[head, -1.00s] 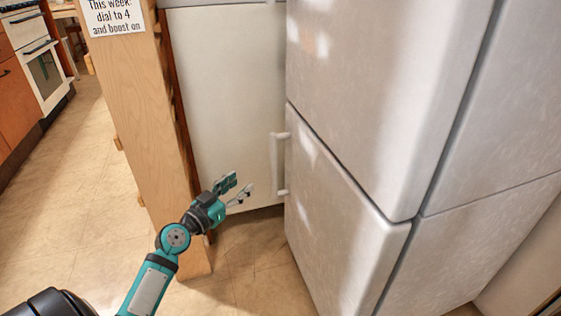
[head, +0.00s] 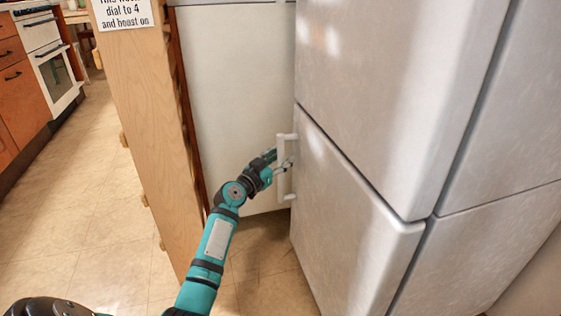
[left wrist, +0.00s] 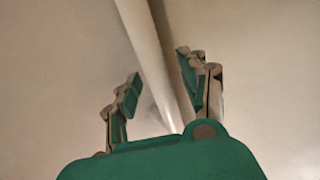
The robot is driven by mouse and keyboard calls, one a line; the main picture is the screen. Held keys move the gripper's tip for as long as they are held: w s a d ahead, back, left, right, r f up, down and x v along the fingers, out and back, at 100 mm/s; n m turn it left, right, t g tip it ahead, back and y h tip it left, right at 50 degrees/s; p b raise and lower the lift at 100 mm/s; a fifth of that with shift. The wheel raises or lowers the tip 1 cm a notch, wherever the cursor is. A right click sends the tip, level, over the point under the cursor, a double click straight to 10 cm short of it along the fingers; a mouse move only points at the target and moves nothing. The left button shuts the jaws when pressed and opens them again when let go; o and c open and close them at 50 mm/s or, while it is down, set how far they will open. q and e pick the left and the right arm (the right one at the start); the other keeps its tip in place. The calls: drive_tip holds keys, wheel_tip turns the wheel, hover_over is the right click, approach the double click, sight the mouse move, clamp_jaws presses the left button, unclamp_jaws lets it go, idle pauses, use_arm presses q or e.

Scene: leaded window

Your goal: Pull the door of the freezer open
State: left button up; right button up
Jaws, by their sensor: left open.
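The freezer is the lower part of a tall light-grey fridge-freezer; its door (head: 340,225) is shut against the body. A pale vertical bar handle (head: 281,185) stands out from the door's far left edge. My left gripper (head: 279,160) is open at the handle, with its fingers on either side of the bar. In the left wrist view the handle (left wrist: 148,45) runs between the two open green-and-grey fingers (left wrist: 158,66), closer to the right finger. Whether either finger touches the bar, I cannot tell. My right gripper is not in view.
A wooden panel end (head: 150,130) with a paper sign (head: 124,12) stands left of my left arm. A white cabinet front (head: 235,100) is behind the handle. Tiled floor (head: 80,220) is free at the left, with an oven (head: 55,65) beyond.

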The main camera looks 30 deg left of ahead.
use_arm(q)
drive_tip(key=shift+c, duration=0.2)
clamp_jaws()
drive_tip(key=shift+f, duration=0.1)
idle(0.4)
